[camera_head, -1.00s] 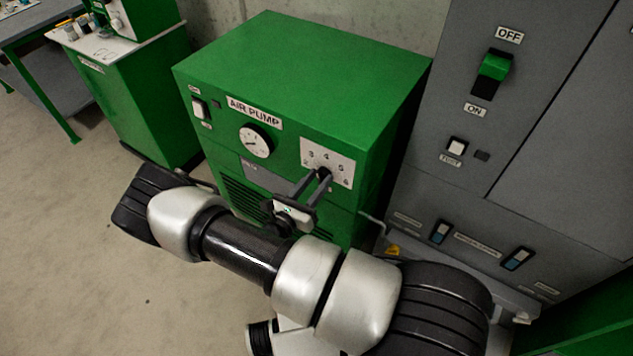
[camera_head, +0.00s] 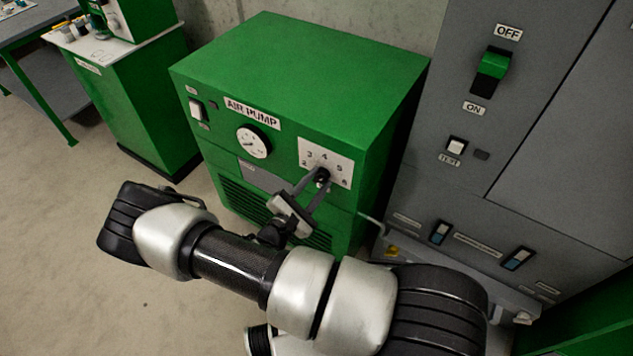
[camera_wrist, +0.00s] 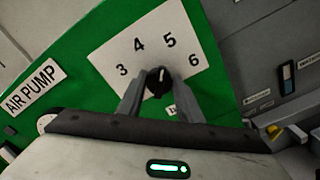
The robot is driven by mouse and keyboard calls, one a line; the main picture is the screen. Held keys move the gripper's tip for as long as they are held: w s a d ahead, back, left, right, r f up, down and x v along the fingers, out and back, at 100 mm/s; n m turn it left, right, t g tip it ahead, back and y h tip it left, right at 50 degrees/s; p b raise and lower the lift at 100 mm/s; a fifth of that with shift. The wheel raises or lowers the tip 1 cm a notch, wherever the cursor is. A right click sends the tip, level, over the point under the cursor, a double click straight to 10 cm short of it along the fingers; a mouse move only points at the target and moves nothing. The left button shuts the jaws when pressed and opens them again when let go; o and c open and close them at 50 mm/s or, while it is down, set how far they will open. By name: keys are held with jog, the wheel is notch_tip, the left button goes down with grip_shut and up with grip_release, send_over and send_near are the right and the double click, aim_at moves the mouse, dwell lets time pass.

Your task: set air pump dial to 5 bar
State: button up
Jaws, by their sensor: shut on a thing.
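The green air pump (camera_head: 300,65) stands at the centre of the head view, with its label at the front. Its black dial knob (camera_wrist: 159,80) sits on a white plate (camera_wrist: 190,60) printed with numbers; 3, 4, 5 and 6 are readable in the wrist view. My gripper (camera_wrist: 158,92) is shut on the knob, one finger on each side; it also shows in the head view (camera_head: 311,182). The knob's mark seems to point up between 4 and 5, but it is too small to be sure. The fingers hide the plate's lower part.
A round gauge (camera_head: 253,142) and a white switch (camera_head: 197,109) are left of the dial plate. A grey cabinet (camera_head: 430,150) with switches stands close on the right. A green cabinet (camera_head: 140,110) stands at the left. Open floor lies at the lower left.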

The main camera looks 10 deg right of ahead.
jog(key=shift+m, duration=0.6)
jog(key=o, duration=1)
jog(key=shift+o, duration=0.2)
jog(key=shift+s+a, duration=0.4)
jog(key=shift+a, duration=0.05)
jog(key=v, duration=1.6)
jog(key=shift+b, duration=0.3)
jog(key=shift+s+r, duration=0.1)
jog(key=shift+r, duration=0.05)
